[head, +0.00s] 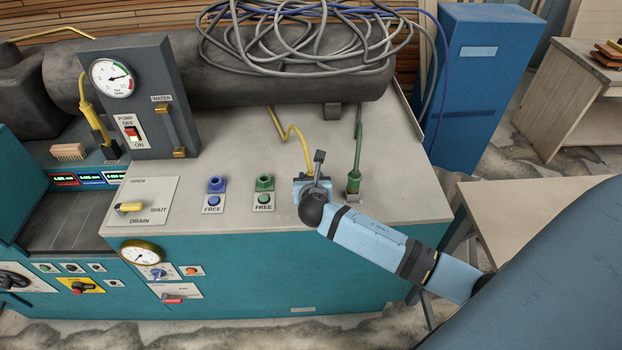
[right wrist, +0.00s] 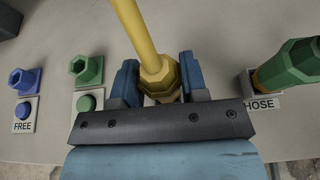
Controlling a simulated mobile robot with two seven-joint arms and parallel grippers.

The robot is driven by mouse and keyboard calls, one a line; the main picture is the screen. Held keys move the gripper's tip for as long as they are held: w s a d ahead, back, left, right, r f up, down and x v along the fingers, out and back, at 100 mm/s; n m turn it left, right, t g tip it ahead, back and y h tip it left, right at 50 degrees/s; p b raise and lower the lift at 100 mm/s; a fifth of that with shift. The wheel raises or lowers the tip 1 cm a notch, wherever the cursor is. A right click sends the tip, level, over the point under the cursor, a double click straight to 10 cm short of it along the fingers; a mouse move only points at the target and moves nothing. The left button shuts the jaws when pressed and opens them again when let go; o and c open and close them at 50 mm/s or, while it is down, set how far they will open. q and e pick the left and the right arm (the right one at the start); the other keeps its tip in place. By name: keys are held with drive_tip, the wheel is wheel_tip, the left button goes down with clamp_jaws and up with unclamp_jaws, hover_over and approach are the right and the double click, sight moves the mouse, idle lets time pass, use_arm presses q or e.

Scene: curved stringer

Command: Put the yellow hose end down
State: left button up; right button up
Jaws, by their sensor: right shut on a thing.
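My right gripper (head: 313,184) is over the pale bench top, right of the green free socket. In the right wrist view its fingers (right wrist: 160,82) are shut on the yellow hose end (right wrist: 160,72), one on each side of its brass-coloured hex collar. The yellow hose (head: 289,131) runs back from it across the bench in a bent line. The gripper hides most of the end in the head view. I cannot tell whether the end touches the bench or a socket under it. My left gripper is not in view.
A green hose end (head: 354,182) stands at a HOSE plate just right of the gripper. Blue (head: 216,184) and green (head: 264,183) sockets marked FREE are to the left. Bare bench top (head: 230,140) lies behind them. A grey gauge panel (head: 160,75) stands at left.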

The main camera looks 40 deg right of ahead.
drive_tip(key=o, duration=1)
drive_tip(key=shift+f, duration=0.1)
drive_tip(key=b+v, duration=0.1)
drive_tip(key=v, duration=1.1)
drive_tip(key=s+a+f+m+y, duration=0.5)
drive_tip(key=s+f+m, duration=0.2)
drive_tip(key=m, duration=0.6)
drive_tip(key=s+a+f+m+y, duration=0.5)
drive_tip(key=s+f+m, duration=0.2)
drive_tip(key=s+m, duration=0.3)
drive_tip(key=shift+s+a+m, duration=0.3)
drive_tip(key=shift+a+m, duration=0.1)
drive_tip(key=shift+m, duration=1.5)
